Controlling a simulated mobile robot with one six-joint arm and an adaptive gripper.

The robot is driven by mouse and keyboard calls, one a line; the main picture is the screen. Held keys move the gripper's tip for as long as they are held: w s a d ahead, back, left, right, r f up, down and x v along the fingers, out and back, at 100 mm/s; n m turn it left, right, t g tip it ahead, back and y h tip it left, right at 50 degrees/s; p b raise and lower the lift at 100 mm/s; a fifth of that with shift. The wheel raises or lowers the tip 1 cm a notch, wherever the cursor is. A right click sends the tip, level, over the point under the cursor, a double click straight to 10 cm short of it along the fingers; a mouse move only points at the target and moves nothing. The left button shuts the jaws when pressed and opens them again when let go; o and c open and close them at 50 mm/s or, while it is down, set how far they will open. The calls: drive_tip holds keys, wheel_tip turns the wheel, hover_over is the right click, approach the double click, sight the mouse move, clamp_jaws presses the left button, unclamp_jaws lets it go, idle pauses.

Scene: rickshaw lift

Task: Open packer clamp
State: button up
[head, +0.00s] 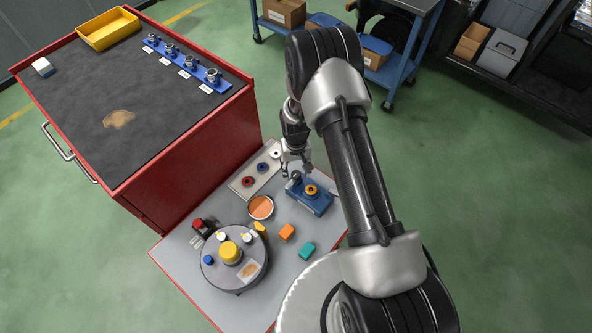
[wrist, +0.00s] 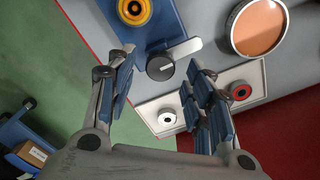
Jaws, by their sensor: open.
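A blue clamp device (head: 319,206) with a yellow-orange ring (head: 311,190) stands on the grey table. In the wrist view its blue base (wrist: 173,22) and ring (wrist: 134,10) are at the top. A lever (wrist: 182,50) with a dark round knob (wrist: 160,67) sits at the base's near end. My gripper (head: 296,167) hangs over that end in the head view. In the wrist view my gripper (wrist: 160,62) is open and empty, with its fingers to either side of the knob. I cannot tell its height above the knob.
A pale tray (head: 240,187) with red, blue and white rings lies beside the clamp. An orange-filled dish (head: 261,207), orange block (head: 287,232), teal block (head: 307,250) and round turntable (head: 222,275) are nearby. A red cabinet (head: 190,160) rises on the left.

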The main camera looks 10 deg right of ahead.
wheel_tip(320, 180, up, 11)
drive_tip(key=shift+f, duration=0.15)
idle(0.5)
wheel_tip(320, 180, up, 15)
drive_tip(key=t, duration=0.1)
hover_over(296, 173)
drive_tip(key=s, duration=0.3)
drive_tip(key=s+r+t, duration=0.1)
drive_tip(key=s+r, duration=0.5)
drive_tip(key=r, duration=0.4)
drive_tip(key=s+r+t, duration=0.1)
drive_tip(key=s+r, duration=0.3)
drive_tip(key=s, duration=0.5)
drive_tip(key=s+r+t, duration=0.1)
drive_tip(key=s+r, duration=0.3)
drive_tip(key=s, duration=0.5)
drive_tip(key=shift+s+d+n+t, duration=0.2)
drive_tip(key=shift+s+n+t, duration=0.1)
drive_tip(key=shift+r, duration=0.1)
